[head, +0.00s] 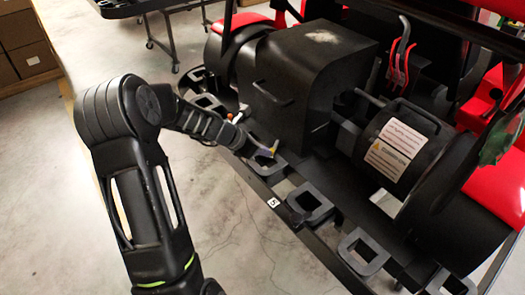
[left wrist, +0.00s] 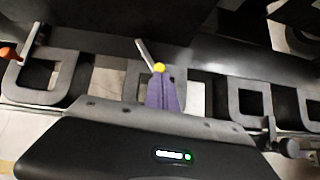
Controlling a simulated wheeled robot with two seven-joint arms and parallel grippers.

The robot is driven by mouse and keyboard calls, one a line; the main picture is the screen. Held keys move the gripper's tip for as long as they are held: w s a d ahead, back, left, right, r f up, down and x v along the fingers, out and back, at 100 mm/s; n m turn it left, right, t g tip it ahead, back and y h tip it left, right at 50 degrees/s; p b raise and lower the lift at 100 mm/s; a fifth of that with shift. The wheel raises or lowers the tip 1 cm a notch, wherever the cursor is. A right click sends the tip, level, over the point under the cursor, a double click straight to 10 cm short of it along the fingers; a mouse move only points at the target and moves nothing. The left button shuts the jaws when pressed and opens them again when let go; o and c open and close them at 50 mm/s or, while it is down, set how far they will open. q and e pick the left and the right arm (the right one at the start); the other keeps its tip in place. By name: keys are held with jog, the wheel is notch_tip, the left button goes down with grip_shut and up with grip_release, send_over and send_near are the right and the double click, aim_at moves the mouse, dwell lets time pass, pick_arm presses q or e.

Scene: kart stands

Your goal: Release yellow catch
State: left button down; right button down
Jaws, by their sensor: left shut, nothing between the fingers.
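The yellow catch shows in the left wrist view as a small round yellow knob (left wrist: 159,67) with a thin grey metal lever rising up and left from it. My left gripper (left wrist: 164,90) has purple fingers, pressed together with nothing between them. Their tips lie right at the knob; I cannot tell whether they touch it. In the head view my left gripper (head: 265,151) reaches in from the left to the kart's near side rail, and the knob is too small to make out there. My right gripper is not in view.
An orange knob (left wrist: 7,53) sits on a similar lever at the left. Several grey square brackets (head: 309,203) line the kart's side. A black engine cover (head: 305,75) and a labelled black drum (head: 397,148) stand behind them. The concrete floor (head: 215,220) in front is clear.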

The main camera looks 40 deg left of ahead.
pick_arm(q)
jog(key=shift+d, duration=0.15)
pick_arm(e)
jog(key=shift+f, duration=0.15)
pick_arm(q)
jog(key=shift+w+d+n+y+b, duration=0.1)
jog(key=shift+d+n+y+b, duration=0.4)
jog(key=shift+n, duration=0.3)
jog(key=shift+w+d+n+t+y+b, duration=0.1)
jog(key=shift+d+n+t+y+b, duration=0.25)
jog(key=shift+n+y, duration=0.2)
jog(key=shift+w+d+n, duration=0.25)
jog(key=shift+w+d, duration=0.05)
jog(key=shift+d, duration=0.35)
jog(key=shift+w+d, duration=0.25)
jog(key=shift+d, duration=0.05)
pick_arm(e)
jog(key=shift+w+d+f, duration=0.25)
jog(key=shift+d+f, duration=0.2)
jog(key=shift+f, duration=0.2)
pick_arm(q)
jog(key=shift+a, duration=0.15)
jog(key=shift+a, duration=0.65)
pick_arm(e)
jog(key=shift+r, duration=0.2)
